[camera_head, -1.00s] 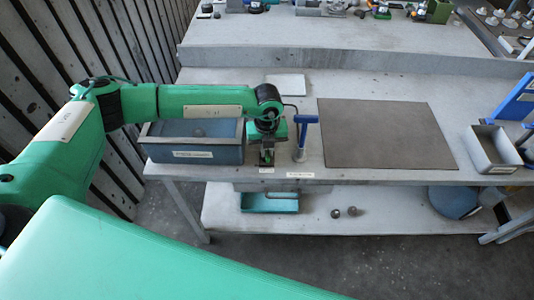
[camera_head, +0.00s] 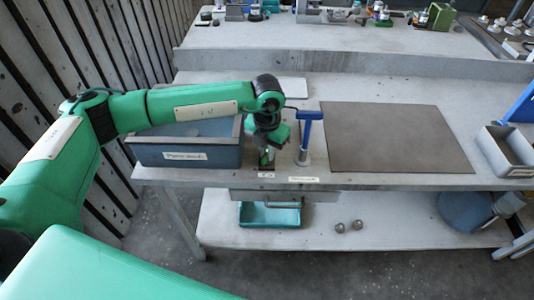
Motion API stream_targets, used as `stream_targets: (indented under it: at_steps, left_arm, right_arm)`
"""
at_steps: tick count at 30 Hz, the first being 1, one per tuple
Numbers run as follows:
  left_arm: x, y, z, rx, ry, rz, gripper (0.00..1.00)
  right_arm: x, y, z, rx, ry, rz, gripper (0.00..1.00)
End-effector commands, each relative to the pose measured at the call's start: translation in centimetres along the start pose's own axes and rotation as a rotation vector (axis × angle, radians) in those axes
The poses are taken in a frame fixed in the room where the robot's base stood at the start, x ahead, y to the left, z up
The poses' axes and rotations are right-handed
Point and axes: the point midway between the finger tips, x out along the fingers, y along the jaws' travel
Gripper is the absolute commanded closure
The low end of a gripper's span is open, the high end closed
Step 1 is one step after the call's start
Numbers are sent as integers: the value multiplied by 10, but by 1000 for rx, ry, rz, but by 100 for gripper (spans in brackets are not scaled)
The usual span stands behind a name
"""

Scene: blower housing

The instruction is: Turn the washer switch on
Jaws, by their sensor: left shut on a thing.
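My left gripper (camera_head: 267,152) points down at the front edge of the bench, to the left of a blue T-shaped handle on a grey post. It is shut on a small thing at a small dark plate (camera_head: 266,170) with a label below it. That thing is mostly hidden by the fingers and looks like the washer switch, with a bit of green showing. The blue T-handle (camera_head: 309,117) stands upright just right of the gripper, apart from it. My right gripper is not in view.
A blue-grey bin (camera_head: 186,155) stands left of the gripper, under my left arm. A brown mat (camera_head: 395,137) lies flat to the right. A grey bin (camera_head: 508,150) stands at the far right.

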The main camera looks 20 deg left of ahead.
Motion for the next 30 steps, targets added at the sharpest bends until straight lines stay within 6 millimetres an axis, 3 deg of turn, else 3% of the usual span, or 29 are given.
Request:
stream_targets:
  at_steps: [14, 15, 18, 30]
  left_arm:
    - [-2, 1, 1, 16, -3, 1, 100]
    - [-2, 1, 1, 16, -3, 1, 86]
    - [-2, 0, 1, 16, -2, 1, 67]
    - [-7, 0, 1, 16, -3, 0, 66]
  right_arm:
    - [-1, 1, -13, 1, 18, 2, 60]
    - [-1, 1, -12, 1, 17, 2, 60]
    - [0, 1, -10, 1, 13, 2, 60]
    - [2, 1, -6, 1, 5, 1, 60]
